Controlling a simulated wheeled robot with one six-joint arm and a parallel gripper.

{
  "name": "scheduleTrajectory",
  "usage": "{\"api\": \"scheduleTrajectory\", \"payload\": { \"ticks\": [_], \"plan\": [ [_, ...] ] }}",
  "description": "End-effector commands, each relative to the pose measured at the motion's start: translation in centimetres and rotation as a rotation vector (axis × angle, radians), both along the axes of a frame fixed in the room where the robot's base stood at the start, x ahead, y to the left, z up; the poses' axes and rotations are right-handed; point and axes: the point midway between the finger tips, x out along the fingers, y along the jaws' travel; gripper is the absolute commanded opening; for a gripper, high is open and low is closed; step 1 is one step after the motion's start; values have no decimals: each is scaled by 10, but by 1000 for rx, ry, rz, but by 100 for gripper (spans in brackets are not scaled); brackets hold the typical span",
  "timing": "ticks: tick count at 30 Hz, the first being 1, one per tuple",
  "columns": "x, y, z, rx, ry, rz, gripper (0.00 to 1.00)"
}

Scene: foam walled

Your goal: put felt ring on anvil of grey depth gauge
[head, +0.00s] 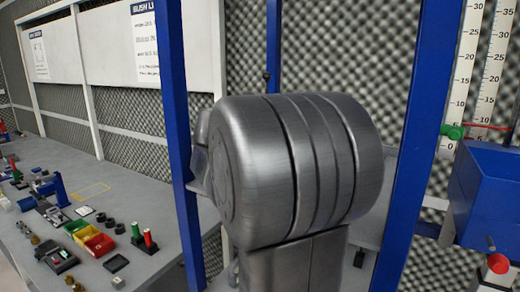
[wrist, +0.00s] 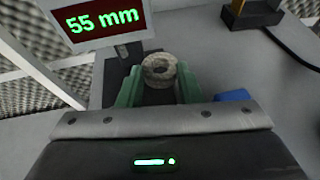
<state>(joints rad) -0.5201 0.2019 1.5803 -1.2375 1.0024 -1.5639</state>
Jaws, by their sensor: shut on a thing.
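In the wrist view my gripper (wrist: 158,80) has green fingers shut on a speckled grey ring, the felt ring (wrist: 147,76), whose hole faces the camera. A grey-framed display (wrist: 103,22) reading "55 mm" in green stands just beyond the ring, at upper left; it looks like part of the grey depth gauge. A dark upright part (wrist: 117,45) shows below the display. I cannot make out the anvil, or whether the ring touches anything beneath it. In the head view my own arm hides the gripper and the ring.
In the head view, a grey bench at left carries coloured bins (head: 90,238), a red-topped post (head: 149,240) and several small parts. A blue bin (head: 490,195) and scales (head: 468,60) stand at right. In the wrist view, a dark block (wrist: 252,16) stands at upper right.

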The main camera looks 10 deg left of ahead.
Motion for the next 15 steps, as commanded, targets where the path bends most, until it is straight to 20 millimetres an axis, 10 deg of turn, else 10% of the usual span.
{"api": "scheduleTrajectory", "payload": {
  "ticks": [15],
  "plan": [
    [13,32,-26,-1,1,-1,7]
  ]
}}
